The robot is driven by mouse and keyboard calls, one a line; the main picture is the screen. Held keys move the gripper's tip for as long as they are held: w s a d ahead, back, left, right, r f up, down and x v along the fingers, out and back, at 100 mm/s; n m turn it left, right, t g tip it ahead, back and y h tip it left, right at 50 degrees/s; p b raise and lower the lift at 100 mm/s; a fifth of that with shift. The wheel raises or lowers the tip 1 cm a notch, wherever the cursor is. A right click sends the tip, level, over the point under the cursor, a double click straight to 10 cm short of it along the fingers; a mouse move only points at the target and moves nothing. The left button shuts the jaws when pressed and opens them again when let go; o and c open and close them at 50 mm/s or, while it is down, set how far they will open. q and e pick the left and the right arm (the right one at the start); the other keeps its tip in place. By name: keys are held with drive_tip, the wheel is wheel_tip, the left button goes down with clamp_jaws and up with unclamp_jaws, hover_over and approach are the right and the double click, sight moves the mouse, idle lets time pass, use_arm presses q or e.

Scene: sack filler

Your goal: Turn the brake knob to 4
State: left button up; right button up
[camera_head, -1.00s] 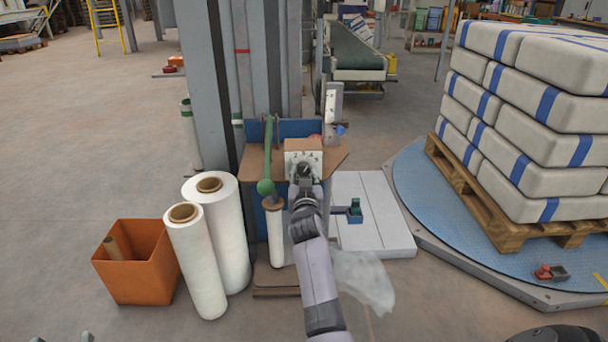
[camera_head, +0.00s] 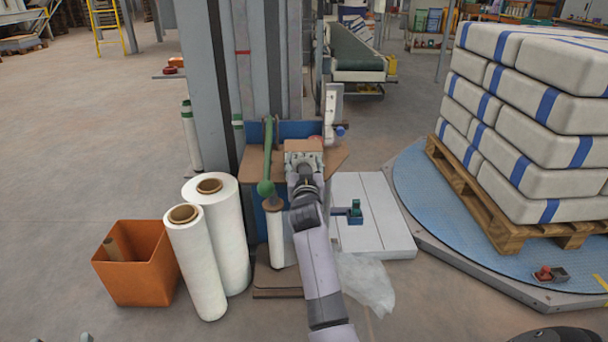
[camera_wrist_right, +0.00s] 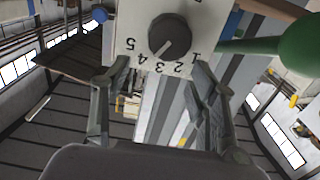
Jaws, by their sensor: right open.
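The brake knob (camera_wrist_right: 170,37) is a dark round knob on a pale plate (camera_wrist_right: 134,30) with the digits 1 to 5 around it. In the right wrist view the plate appears upside down. In the head view the right gripper (camera_head: 304,172) is in front of the small box (camera_head: 303,146) that carries the dial and hides the knob. My left gripper is not in view.
A green lever (camera_head: 267,160) stands just left of the box, with a film roll (camera_head: 274,238) below it. White rolls (camera_head: 217,230) and an orange bin (camera_head: 140,262) stand at left. Stacked sacks (camera_head: 540,110) on a pallet (camera_head: 490,212) stand at right.

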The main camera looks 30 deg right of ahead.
wheel_tip(320, 180, up, 6)
idle(0.6)
